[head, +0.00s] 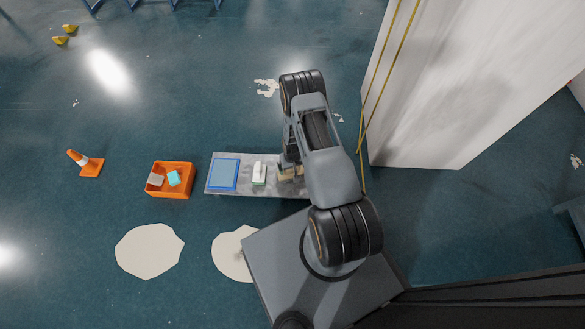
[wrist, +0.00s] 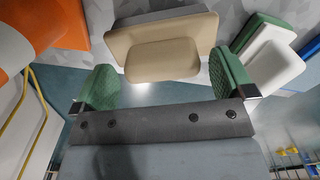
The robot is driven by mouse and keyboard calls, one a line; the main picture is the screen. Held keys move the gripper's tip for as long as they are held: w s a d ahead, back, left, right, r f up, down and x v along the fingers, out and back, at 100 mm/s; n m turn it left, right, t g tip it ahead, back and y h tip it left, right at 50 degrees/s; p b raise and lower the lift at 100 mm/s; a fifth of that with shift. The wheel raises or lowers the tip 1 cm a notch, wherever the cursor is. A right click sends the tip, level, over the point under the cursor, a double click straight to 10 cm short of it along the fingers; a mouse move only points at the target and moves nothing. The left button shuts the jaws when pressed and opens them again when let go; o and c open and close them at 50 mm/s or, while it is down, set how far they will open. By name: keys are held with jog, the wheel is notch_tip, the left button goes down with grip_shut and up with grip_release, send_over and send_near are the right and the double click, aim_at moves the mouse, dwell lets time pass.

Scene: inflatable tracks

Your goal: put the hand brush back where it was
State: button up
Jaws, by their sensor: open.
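A beige two-part block (wrist: 160,48), a smaller slab on a wider one, lies on the grey table top; it may be the hand brush, but I cannot be sure. It shows partly behind my arm in the head view (head: 286,174). My gripper (wrist: 166,80) is open and empty, its green pads near the two sides of the block's near edge. I cannot tell whether they touch it. A white and green block (wrist: 272,55) lies beside the beige one; it shows on the table in the head view (head: 259,173).
The grey table (head: 240,190) also bears a blue tray (head: 223,174). An orange thing (wrist: 30,30) is close at the left in the wrist view. An orange bin (head: 170,192) with two blocks and a cone (head: 90,166) stand left. A white wall panel (head: 430,90) rises right.

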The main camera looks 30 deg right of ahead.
notch_tip(320, 180, up, 9)
jog(key=p, duration=0.2)
jog(key=shift+f+p, duration=0.2)
jog(key=shift+p, duration=0.15)
jog(key=a+r+t, duration=0.1)
jog(key=a+r, duration=0.1)
jog(key=r, duration=1)
jog(key=a+r, duration=0.2)
jog(key=r, duration=1)
jog(key=s+a+r+t, duration=0.1)
jog(key=s+a+r, duration=0.1)
jog(key=s+r, duration=0.5)
jog(key=s+a+r+n, duration=0.1)
jog(key=s+a+r, duration=0.2)
jog(key=s+r, duration=0.5)
notch_tip(320, 180, up, 3)
jog(key=shift+s+a+t, duration=0.3)
jog(key=shift+t, duration=0.1)
